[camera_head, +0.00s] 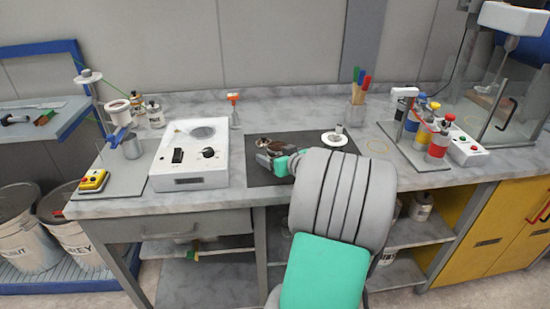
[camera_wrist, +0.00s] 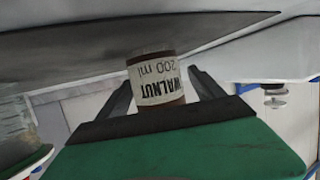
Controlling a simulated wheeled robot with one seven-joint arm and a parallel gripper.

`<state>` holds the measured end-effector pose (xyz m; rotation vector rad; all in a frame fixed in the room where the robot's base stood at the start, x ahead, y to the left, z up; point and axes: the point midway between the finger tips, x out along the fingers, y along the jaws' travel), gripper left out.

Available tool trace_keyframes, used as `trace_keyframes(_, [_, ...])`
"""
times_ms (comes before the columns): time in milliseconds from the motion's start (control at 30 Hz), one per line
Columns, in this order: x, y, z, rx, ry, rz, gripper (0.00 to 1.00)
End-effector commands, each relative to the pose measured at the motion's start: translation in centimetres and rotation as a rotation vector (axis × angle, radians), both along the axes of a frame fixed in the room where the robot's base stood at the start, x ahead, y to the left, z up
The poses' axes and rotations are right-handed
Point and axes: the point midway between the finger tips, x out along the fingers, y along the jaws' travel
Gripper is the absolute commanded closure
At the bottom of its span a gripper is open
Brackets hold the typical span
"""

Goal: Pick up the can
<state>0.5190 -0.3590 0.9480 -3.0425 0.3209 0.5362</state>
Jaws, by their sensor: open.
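A can (camera_wrist: 158,80) with a white label reading "WALNUT 200 ml" and brown ends shows in the wrist view, its text upside down. My gripper (camera_wrist: 162,86) is open, with one dark finger on each side of the can. I cannot tell whether either finger touches it. In the head view, my gripper (camera_head: 267,149) is low over the dark mat (camera_head: 307,143) on the bench. A small brown shape shows at its fingers there; my arm hides part of the mat.
A white device with a dial (camera_head: 190,155) stands left of the mat. A white disc (camera_head: 334,139) lies at the mat's right. A cup of coloured-handled tools (camera_head: 357,113) stands behind, and a rack with coloured bottles (camera_head: 421,127) stands at the right.

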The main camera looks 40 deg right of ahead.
Motion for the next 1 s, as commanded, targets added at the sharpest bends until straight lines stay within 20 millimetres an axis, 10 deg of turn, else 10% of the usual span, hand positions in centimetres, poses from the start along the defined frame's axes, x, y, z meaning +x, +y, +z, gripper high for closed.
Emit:
trace_keyframes(367, [2.1, -0.3, -0.7, 0.001, 0.001, 0.003, 0.24])
trace_keyframes(1000, [2.0, -0.2, -0.7, 0.002, 0.002, 0.004, 0.76])
